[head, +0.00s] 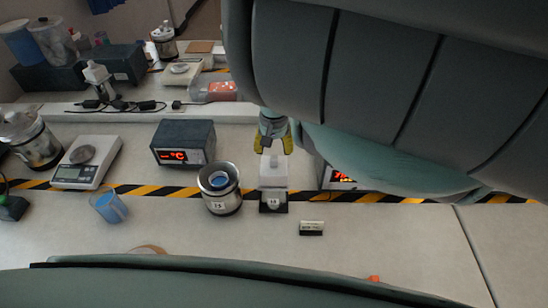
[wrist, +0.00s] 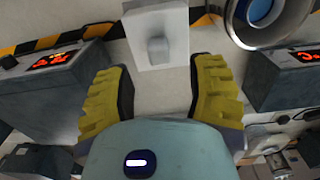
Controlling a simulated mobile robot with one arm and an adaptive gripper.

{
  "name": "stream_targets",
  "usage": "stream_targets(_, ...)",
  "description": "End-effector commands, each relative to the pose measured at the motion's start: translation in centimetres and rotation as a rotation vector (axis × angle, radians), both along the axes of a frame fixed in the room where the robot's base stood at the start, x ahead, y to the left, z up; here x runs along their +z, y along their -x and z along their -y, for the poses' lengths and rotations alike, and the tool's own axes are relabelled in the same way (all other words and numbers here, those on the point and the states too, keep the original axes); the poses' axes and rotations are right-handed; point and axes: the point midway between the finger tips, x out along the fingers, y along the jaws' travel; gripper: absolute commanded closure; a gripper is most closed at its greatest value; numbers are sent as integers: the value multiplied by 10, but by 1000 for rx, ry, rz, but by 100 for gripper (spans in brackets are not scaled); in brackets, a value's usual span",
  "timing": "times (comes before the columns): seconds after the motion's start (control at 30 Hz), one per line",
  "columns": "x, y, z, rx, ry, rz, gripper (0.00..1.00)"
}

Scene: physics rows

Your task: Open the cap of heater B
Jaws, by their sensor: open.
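A small white box (head: 273,175) with a dark base stands on the bench; I take it to be heater B, though I cannot read its mark. In the wrist view the white box (wrist: 150,22) shows a raised grey-white tab (wrist: 158,48) on its near face, which may be its cap's handle. My gripper (head: 275,143), with yellow padded fingers, is just behind the box in the head view. In the wrist view my gripper (wrist: 160,85) is open and empty, with the tab ahead of the gap between the fingers, apparently not touched.
A metal beaker-like vessel (head: 220,201) stands close left of the box. A dark controller with a red display (head: 183,141) is farther left, and another (head: 341,177) is close right, partly hidden by my arm. A small label block (head: 311,228) lies in front. The front bench is mostly clear.

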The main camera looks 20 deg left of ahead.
Motion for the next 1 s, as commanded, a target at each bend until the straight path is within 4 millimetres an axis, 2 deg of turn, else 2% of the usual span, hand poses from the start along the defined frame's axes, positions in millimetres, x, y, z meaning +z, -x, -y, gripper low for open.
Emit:
stream_targets(0.2,-24,1,0,0,0,1,45)
stream_targets(0.5,-42,0,0,0,0,0,45)
stream_targets(0.9,-45,-1,1,0,3,3,45)
stream_targets(0.93,-45,-1,1,0,3,3,41)
stream_targets(1.0,-45,-1,1,-1,3,3,48)
